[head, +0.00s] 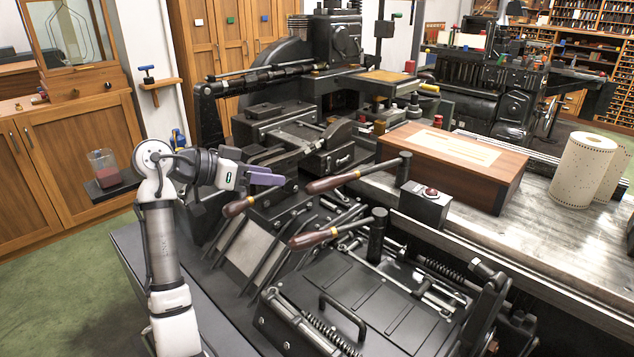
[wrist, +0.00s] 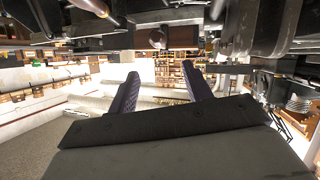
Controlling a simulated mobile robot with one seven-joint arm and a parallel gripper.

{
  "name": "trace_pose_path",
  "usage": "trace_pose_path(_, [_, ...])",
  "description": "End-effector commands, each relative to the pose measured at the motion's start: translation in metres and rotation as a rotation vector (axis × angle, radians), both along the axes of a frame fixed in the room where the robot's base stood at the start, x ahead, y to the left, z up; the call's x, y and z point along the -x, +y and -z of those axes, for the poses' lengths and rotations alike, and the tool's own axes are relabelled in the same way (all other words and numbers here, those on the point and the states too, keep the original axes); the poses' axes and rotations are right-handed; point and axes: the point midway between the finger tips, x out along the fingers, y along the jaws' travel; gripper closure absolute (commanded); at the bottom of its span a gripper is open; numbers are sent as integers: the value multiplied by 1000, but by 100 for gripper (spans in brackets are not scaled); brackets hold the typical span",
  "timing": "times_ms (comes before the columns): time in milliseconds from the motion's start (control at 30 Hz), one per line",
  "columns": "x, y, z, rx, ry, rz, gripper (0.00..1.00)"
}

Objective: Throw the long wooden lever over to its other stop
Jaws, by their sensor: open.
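Three levers with brown wooden grips show on the machine in the head view: an upper one (head: 332,182), a lower one (head: 313,238) and a left one (head: 237,206). I cannot tell for sure which is the long lever. The upper and lower ones run up to the right towards dark upright posts. My gripper (head: 267,177) is open and empty, with purple fingers pointing right, just above the left grip and left of the upper one. In the wrist view the open fingers (wrist: 160,75) have nothing between them. A dark wooden piece with a rounded end (wrist: 180,37) shows beyond and above them.
The black casting machine surrounds the levers, with a sloped cover and bar handle (head: 343,318) in front. A wooden box (head: 455,160), a red-button box (head: 425,204) and punched paper rolls (head: 582,170) stand to the right. Green floor (head: 60,290) is free at left.

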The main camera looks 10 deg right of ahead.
Motion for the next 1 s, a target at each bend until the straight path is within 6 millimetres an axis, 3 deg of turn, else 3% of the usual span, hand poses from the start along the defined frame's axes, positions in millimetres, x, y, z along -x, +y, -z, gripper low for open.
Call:
trace_pose_path(167, [-3, -20, 8, -5, 6, 14, 50])
trace_pose_path(600, [-24, -100, 41, -3, 6, 10, 50])
trace_pose_path(800, [-30, -118, 50, -2, 5, 7, 50])
trace_pose_path(1000, [-32, -123, 53, -2, 5, 7, 50])
